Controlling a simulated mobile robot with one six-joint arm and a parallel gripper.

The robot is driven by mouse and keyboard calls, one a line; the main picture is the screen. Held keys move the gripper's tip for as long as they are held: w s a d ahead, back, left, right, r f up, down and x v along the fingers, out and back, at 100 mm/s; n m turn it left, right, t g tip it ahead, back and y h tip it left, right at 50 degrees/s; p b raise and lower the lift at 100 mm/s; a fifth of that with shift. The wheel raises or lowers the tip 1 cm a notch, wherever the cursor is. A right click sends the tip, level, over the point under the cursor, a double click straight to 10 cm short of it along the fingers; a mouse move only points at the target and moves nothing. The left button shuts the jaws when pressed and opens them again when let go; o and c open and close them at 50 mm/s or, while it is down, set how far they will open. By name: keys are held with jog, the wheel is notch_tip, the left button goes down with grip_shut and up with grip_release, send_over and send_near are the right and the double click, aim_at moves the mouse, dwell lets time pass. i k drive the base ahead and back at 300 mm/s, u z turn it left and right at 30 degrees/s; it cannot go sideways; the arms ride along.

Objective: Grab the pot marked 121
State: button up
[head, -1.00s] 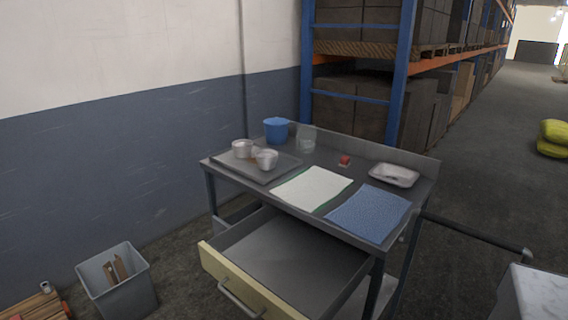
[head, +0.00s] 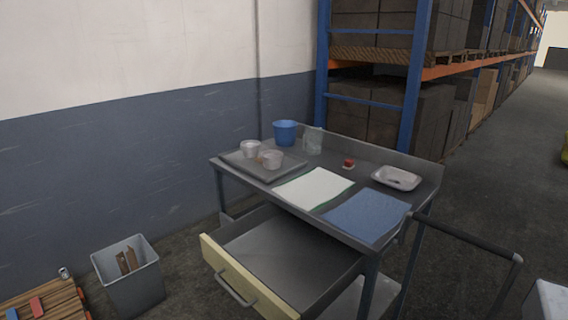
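Two small whitish pots stand on a grey tray (head: 237,163) at the left of the workbench. One pot (head: 250,149) is toward the back left of the tray, the other pot (head: 272,160) nearer the front right. A small brownish thing lies between them. No number can be read on either pot at this distance, so I cannot tell which is 121. My gripper is not in view.
The workbench (head: 325,160) also bears a blue bucket (head: 285,133), a clear container (head: 313,141), a red item (head: 349,163), a white dish (head: 396,178), and white and blue cloths. Its drawer (head: 240,279) is pulled open. A grey bin (head: 130,281) stands at left.

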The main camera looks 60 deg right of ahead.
aim_at(272, 159)
jog(key=u, duration=0.15)
jog(key=i, duration=0.95)
jog(key=z, duration=0.1)
